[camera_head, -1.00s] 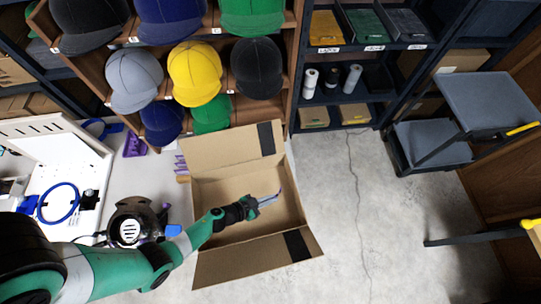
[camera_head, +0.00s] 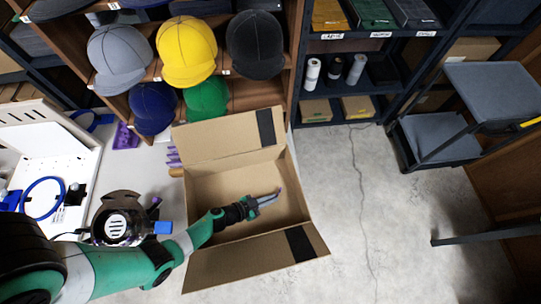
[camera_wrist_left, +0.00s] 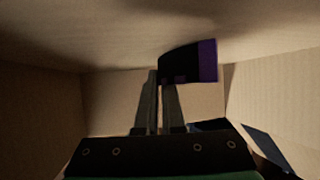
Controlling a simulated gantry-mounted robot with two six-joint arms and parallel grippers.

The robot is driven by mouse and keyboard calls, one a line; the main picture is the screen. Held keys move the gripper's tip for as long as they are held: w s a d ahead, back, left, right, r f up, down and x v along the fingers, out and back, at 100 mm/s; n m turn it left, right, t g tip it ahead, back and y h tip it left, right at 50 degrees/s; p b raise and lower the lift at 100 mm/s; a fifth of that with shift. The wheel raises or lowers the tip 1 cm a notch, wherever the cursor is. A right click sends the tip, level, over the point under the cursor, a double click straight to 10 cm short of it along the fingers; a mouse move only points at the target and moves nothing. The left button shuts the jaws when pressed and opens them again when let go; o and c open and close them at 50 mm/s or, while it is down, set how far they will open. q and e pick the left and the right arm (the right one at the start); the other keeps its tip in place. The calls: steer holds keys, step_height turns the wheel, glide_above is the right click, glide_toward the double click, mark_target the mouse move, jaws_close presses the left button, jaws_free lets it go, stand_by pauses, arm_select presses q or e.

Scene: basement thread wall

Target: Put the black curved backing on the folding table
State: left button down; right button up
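The black curved backing (camera_wrist_left: 187,65) shows in the left wrist view as a small dark curved piece with a purple edge on its right. My left gripper (camera_head: 263,199) reaches down into an open cardboard box (camera_head: 230,185). In the left wrist view its fingers (camera_wrist_left: 163,85) are close together, with the backing's lower left corner at their tips, so it looks shut on the backing. In the head view the backing is too small to make out clearly. A light grey tabletop (camera_head: 150,172) lies left of the box; I cannot tell whether it is the folding table. My right gripper is out of view.
The box flaps stand open around my arm. A round dark device (camera_head: 117,222) and a white panel (camera_head: 60,150) are at the left. Cap shelves (camera_head: 219,73) stand behind. A grey-shelved cart (camera_head: 440,135) is at right, with clear concrete floor (camera_head: 385,210) between.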

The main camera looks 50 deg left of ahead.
arm_select(q)
steer(key=c, duration=1)
jaws_free()
steer(key=shift+c, duration=0.2)
steer(key=shift+f, duration=0.15)
steer(key=p+v, duration=0.2)
steer(key=v, duration=0.1)
steer(key=p+v, duration=0.3)
steer(key=v, duration=0.1)
steer(key=p+v, duration=0.2)
steer(key=v, duration=0.2)
steer(key=shift+w+a, duration=0.15)
steer(key=shift+a, duration=0.1)
steer(key=shift+s+r+p, duration=0.2)
steer(key=shift+s+p, duration=0.15)
steer(key=shift+o, duration=0.4)
